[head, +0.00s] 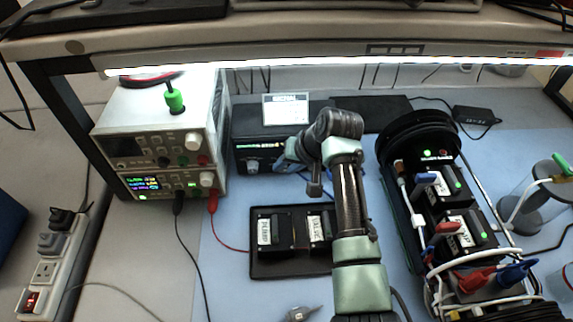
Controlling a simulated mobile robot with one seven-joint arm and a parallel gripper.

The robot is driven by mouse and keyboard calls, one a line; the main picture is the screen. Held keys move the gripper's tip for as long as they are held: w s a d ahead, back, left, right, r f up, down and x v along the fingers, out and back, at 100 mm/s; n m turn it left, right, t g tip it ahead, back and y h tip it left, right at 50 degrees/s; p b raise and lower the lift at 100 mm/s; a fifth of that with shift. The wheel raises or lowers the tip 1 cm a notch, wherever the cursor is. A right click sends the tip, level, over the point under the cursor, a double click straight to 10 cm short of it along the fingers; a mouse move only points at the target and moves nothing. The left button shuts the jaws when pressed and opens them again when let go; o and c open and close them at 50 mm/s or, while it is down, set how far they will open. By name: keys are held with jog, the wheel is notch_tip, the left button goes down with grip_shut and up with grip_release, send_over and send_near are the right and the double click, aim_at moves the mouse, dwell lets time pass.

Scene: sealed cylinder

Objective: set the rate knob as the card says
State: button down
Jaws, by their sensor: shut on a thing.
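A black box (243,155) stands at the back of the bench, with a small lit green display on its front. A white card (286,108) with a dark header stands on top of the box; its text is too small to read. My gripper (281,163) is at the right part of the box's front face, shut on what appears to be the rate knob. The knob itself is hidden by the gripper and wrist, so its setting cannot be read.
Stacked power supplies (160,150) stand left of the box, with black and red leads running down. A black tray (262,268) holds modules labelled PUMP and VALVE. An open black cylinder housing (388,180) with modules and cables is at right. A shelf overhangs the back.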

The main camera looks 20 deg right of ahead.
jog(key=shift+a+r+h+p, duration=0.15)
jog(key=shift+h+p, duration=0.15)
jog(key=shift+p, duration=0.15)
jog(key=shift+a+r+h+p, duration=0.1)
jog(key=shift+r+h+p, duration=0.05)
jog(key=shift+h+p, duration=0.4)
jog(key=shift+w+a+n+g+h+p, duration=0.15)
jog(key=shift+n+g+h+p, duration=0.1)
jog(key=shift+h+p, duration=0.3)
jog(key=shift+s+a+n+g+h+p, duration=0.1)
jog(key=shift+n+g+h+p, duration=0.2)
jog(key=shift+h, duration=0.3)
jog(key=h, duration=0.3)
jog(key=shift+w+a+f+n+g, duration=0.15)
jog(key=shift+a+f+n+g, duration=0.1)
jog(key=shift+a+f, duration=0.05)
jog(key=shift+a+f+n+h+b, duration=0.15)
jog(key=shift+h+b, duration=0.3)
jog(key=shift+h, duration=0.3)
jog(key=shift+a+r+n+h+b, duration=0.15)
jog(key=shift+h+b, duration=0.3)
jog(key=shift+h, duration=0.3)
jog(key=shift+d, duration=0.1)
jog(key=c, duration=0.6)
grip_release()
jog(key=shift+f, duration=0.1)
